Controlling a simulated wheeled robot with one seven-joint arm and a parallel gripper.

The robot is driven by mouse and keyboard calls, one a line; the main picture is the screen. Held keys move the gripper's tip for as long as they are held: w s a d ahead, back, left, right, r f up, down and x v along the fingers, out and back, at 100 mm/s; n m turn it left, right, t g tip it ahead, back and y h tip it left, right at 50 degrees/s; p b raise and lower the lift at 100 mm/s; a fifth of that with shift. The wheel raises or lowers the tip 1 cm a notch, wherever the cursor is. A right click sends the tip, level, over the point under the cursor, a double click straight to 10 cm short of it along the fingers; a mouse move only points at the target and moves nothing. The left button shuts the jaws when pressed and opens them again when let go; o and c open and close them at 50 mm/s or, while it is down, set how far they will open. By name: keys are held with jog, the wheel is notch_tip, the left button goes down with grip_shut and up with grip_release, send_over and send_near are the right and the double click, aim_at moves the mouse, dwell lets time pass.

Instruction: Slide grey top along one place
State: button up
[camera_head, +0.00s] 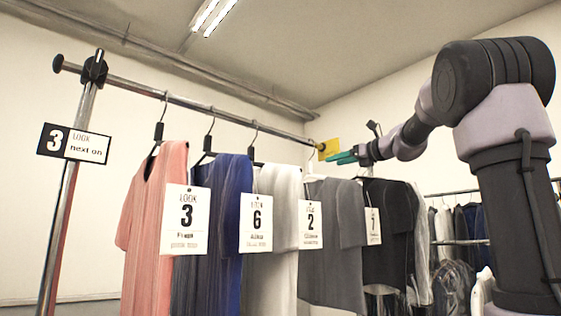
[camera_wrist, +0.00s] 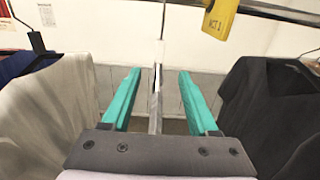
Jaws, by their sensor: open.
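The grey top (camera_head: 335,245) hangs from the rail (camera_head: 200,105) on a pale hanger, between a whitish top and a black garment. My gripper (camera_head: 343,158) is at hanger height, close to the grey top's shoulder. In the wrist view my gripper (camera_wrist: 160,92) is open, with teal fingers on either side of a thin hanger (camera_wrist: 157,85) seen edge-on. Neither finger appears to touch it. The hook rises above the fingers. The grey top's body is mostly hidden from the wrist camera.
A salmon top (camera_head: 155,215), a blue top (camera_head: 215,235) and a whitish top (camera_head: 272,235) hang left; a black garment (camera_head: 388,235) hangs right. A yellow tag (camera_head: 328,149) is on the rail.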

aim_at(311, 167)
jog(key=shift+x, duration=6.4)
jog(key=shift+a, duration=0.2)
jog(key=shift+s+a, duration=4.35)
jog(key=shift+a, duration=1.55)
jog(key=d+v, duration=0.1)
jog(key=v, duration=1.2)
jog(key=shift+w, duration=0.45)
jog(key=shift+d, duration=0.1)
